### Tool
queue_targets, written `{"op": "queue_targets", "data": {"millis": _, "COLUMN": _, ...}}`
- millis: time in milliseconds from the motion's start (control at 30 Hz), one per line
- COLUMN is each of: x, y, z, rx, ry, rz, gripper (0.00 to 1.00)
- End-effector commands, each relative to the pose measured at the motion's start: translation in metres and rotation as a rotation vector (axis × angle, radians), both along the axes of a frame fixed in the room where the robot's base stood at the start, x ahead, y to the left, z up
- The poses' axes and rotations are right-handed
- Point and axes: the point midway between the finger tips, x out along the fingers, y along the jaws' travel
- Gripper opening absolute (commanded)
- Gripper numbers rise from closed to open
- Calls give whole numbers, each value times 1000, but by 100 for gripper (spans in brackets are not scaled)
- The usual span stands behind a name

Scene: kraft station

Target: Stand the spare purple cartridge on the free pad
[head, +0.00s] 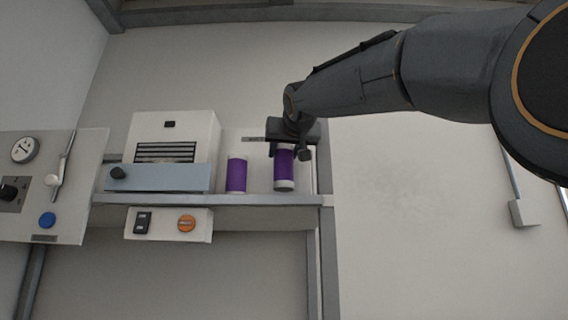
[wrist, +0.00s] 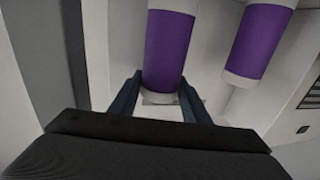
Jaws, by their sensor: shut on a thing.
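A purple cartridge with white ends (head: 284,170) is between the fingers of my gripper (head: 288,153) at the right part of the shelf. My gripper is shut on it near its upper end, and it looks upright. In the wrist view the same cartridge (wrist: 168,50) sits between the two dark fingers (wrist: 161,92). I cannot tell whether its base touches the shelf or hangs just above it. A second purple cartridge (head: 236,174) stands upright to its left, apart from it; it also shows in the wrist view (wrist: 258,40). The pad is not clearly visible.
A white machine with a slotted vent (head: 172,130) and a blue-grey front bar (head: 160,178) stands left of the cartridges. The grey shelf edge (head: 260,200) runs in front. A switch box (head: 168,224) hangs below it. A gauge panel (head: 65,215) is at far left.

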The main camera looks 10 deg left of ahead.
Motion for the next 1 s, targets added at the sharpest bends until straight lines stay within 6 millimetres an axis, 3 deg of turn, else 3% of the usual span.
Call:
{"op": "queue_targets", "data": {"millis": 233, "x": 0, "y": 0, "z": -26, "rx": 0, "ry": 1, "rz": 0, "gripper": 10}}
{"op": "queue_targets", "data": {"millis": 667, "x": 0, "y": 0, "z": -31, "rx": 0, "ry": 0, "rz": 0, "gripper": 10}}
{"op": "queue_targets", "data": {"millis": 700, "x": 0, "y": 0, "z": -32, "rx": 0, "ry": 1, "rz": 0, "gripper": 44}}
{"op": "queue_targets", "data": {"millis": 800, "x": 0, "y": 0, "z": -31, "rx": 0, "ry": 1, "rz": 0, "gripper": 61}}
{"op": "queue_targets", "data": {"millis": 1000, "x": 0, "y": 0, "z": -31, "rx": 0, "ry": 1, "rz": 0, "gripper": 61}}
